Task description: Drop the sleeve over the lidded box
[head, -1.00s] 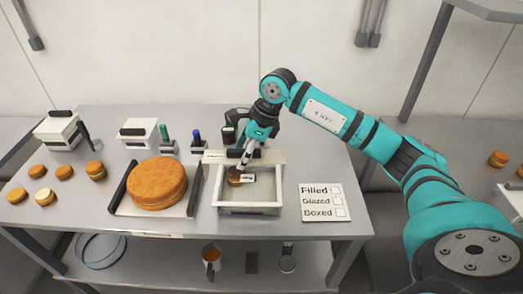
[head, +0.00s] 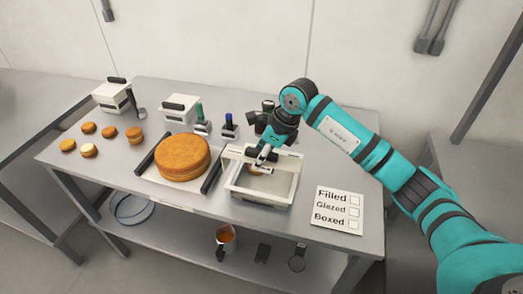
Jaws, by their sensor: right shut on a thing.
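My right gripper (head: 260,163) points down into an open, white-walled box (head: 262,201) at the right of the table. It is shut on what looks like a small brown round (head: 256,171), partly hidden by the fingers. A pale panel with a dark bar (head: 236,153) crosses the back of the box; I cannot tell if it is a lid or part of the box. My left gripper is not in view.
A large round cake (head: 183,157) sits on a board left of the box. Several small rounds (head: 109,131) lie at the far left. White containers (head: 179,107) and bottles stand at the back. A checklist card (head: 338,208) lies at the right. A lower shelf holds a jug (head: 226,236).

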